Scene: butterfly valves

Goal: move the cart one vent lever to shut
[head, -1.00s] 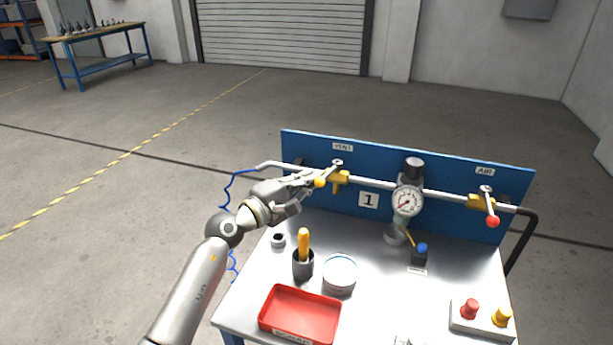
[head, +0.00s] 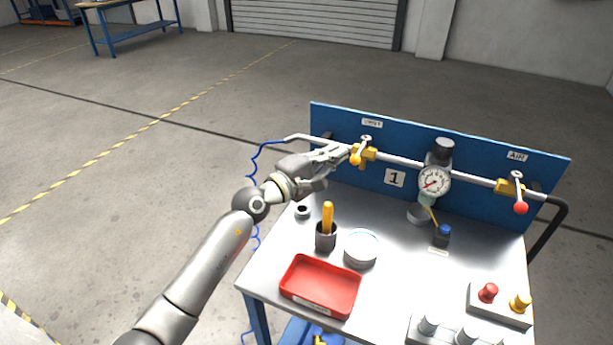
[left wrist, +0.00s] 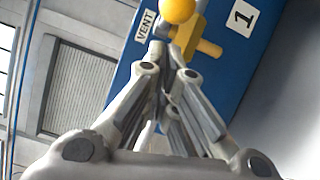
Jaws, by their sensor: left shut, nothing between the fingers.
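The vent lever (head: 361,149) is on the left of cart one's blue panel, under the VENT label (head: 372,123). It slants down and slightly left from its pivot and ends in a yellow ball, which also shows in the left wrist view (left wrist: 178,10). Its brass-yellow valve body (head: 369,154) sits on the pipe behind it. My left gripper (head: 345,150) is shut and empty, with its fingertips just left of the lever's ball. In the left wrist view the closed fingertips (left wrist: 165,55) are close to the lever; I cannot tell whether they touch. My right gripper is out of view.
The air lever (head: 519,192) with a red ball hangs at the panel's right. A gauge (head: 434,182) sits between the valves. The cart top holds a red tray (head: 320,286), a cup with an orange handle (head: 326,236), a round dish (head: 361,249) and a button box (head: 499,306).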

